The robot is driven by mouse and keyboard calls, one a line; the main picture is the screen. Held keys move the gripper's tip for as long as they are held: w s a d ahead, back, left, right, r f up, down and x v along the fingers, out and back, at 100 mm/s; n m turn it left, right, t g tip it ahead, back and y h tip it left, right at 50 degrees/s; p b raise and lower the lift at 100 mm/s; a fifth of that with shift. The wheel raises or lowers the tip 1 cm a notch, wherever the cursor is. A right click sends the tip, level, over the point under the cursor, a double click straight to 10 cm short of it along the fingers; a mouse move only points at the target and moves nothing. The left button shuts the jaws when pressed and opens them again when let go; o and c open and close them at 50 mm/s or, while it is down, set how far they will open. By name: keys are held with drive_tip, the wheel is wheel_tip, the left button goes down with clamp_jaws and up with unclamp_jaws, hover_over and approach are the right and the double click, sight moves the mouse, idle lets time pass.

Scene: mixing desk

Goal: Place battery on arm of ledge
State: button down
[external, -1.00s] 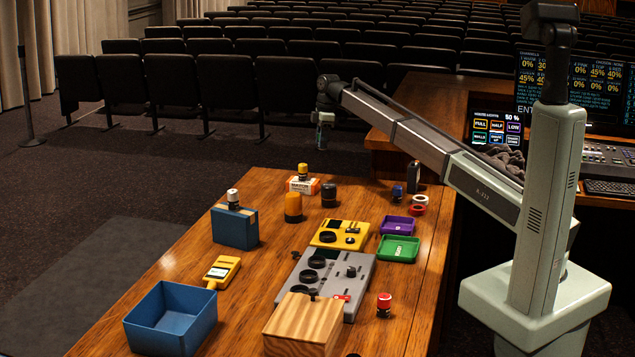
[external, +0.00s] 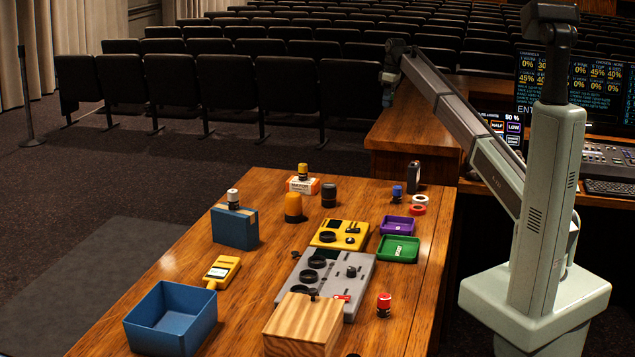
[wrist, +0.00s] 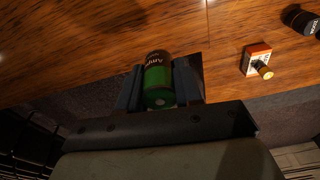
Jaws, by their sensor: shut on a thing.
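My gripper (external: 388,98) is raised beyond the far right part of the table, in front of the wooden ledge (external: 420,112) by the console. In the wrist view my gripper (wrist: 160,85) is shut on a battery (wrist: 158,78) with a green body and a dark end. The battery sits between the two fingers, apart from any surface. In the external view the held battery is too small and dark to make out clearly. Which part counts as the ledge's arm is not clear.
The wooden table (external: 150,270) bears a blue bin (external: 170,318), a grey device (external: 330,275), a yellow device (external: 340,235), green and purple trays, and several small cylinders. An orange-white box (external: 303,185) stands at its far end. Dark seats (external: 215,90) fill the background.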

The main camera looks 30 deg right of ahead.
sight(379, 139)
drive_tip(key=m, duration=0.3)
drive_tip(key=shift+s+d+m, duration=0.2)
drive_tip(key=shift+m, duration=0.1)
drive_tip(key=shift+f+m+h, duration=0.1)
drive_tip(key=shift+m+h, duration=0.2)
drive_tip(key=shift+m, duration=0.8)
drive_tip(key=shift+f, duration=4.95)
drive_tip(key=shift+f, duration=0.1)
drive_tip(key=c, duration=0.8)
unclamp_jaws()
drive_tip(key=shift+o, duration=0.2)
wheel_tip(379, 139, up, 12)
drive_tip(key=s, duration=0.1)
drive_tip(key=shift+s, duration=0.3)
drive_tip(key=shift+d, duration=0.1)
